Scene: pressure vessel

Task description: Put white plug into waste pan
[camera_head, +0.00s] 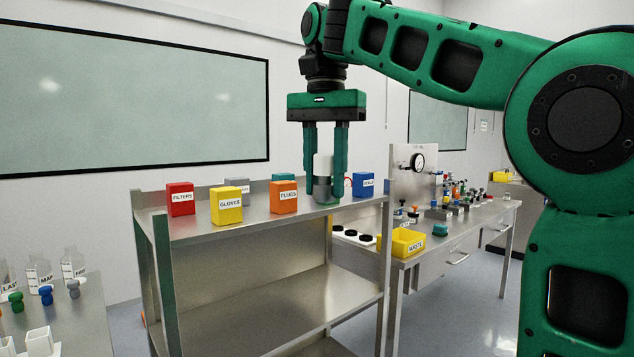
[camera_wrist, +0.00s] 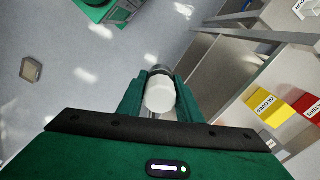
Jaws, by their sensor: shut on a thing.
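My gripper (camera_head: 325,190) is shut on the white plug (camera_head: 322,166), whose pale upper part shows between the two fingers. In the wrist view the plug's round white top (camera_wrist: 160,95) sits between the fingertips, with a darker grey part beyond it. The gripper hangs upright, and the wrist view shows bare floor beneath it, beside the shelf. The yellow waste pan (camera_head: 408,243), labelled WASTE, stands on the bench to the right of and lower than my gripper in the head view.
A metal shelf (camera_head: 240,225) carries labelled boxes, among them a red one (camera_head: 180,198), a yellow one (camera_head: 227,206) and an orange one (camera_head: 284,197). A gauge panel (camera_head: 410,170) stands behind the pan. Bottles and coloured plugs (camera_head: 46,293) are at lower left.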

